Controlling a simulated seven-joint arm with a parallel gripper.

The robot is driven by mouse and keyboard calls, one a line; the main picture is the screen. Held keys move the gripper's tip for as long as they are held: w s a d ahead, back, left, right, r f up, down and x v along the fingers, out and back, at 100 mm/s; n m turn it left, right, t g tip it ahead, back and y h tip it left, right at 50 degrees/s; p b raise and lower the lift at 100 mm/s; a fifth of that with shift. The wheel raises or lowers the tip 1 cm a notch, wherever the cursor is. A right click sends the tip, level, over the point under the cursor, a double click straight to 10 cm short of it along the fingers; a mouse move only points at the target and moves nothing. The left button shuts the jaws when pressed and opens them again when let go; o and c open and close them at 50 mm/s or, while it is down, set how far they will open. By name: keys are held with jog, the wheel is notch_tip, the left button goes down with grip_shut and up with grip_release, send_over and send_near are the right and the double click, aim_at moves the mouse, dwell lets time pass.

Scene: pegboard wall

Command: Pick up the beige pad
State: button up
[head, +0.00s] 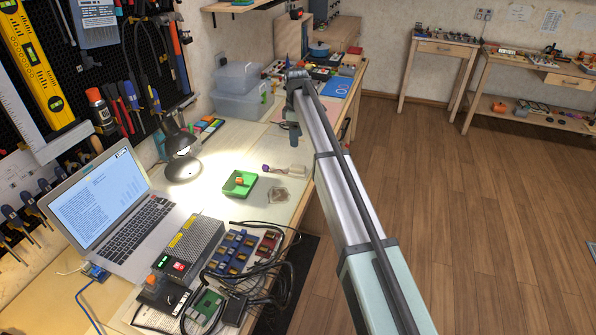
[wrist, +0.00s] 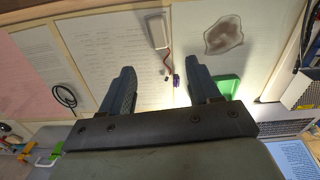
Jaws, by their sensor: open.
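A flat, irregular beige-brown piece (head: 279,195), the best match for the beige pad, lies on the light bench mat. In the wrist view the beige-brown piece (wrist: 223,36) has a darker middle and lies beyond and to the right of the fingertips. My gripper (head: 294,130) is open above the bench in the head view. In the wrist view the open gripper (wrist: 159,80) has nothing held between its fingers. A cream block (head: 290,169) with wires and a purple plug lies near the piece. The cream block (wrist: 157,31) is ahead of the fingers in the wrist view.
A green tray (head: 239,184) with an orange item stands left of the piece. A lit lamp (head: 182,160), a laptop (head: 108,205) and a grey powered box (head: 190,246) occupy the bench's left. Clear plastic boxes (head: 240,95) stand behind. Black cables crowd the front.

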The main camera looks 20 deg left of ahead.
send_over(298, 167)
jog(key=f, duration=0.8)
jog(key=shift+a+f, duration=0.15)
jog(key=shift+a, duration=0.1)
jog(key=shift+w+d+f, duration=0.1)
jog(key=shift+f, duration=1.3)
jog(key=shift+w+d+f, duration=0.1)
jog(key=shift+f, duration=1.25)
jog(key=c, duration=1.1)
jog(key=shift+r, duration=0.1)
notch_tip(298, 167, up, 10)
jog(key=shift+f, duration=0.1)
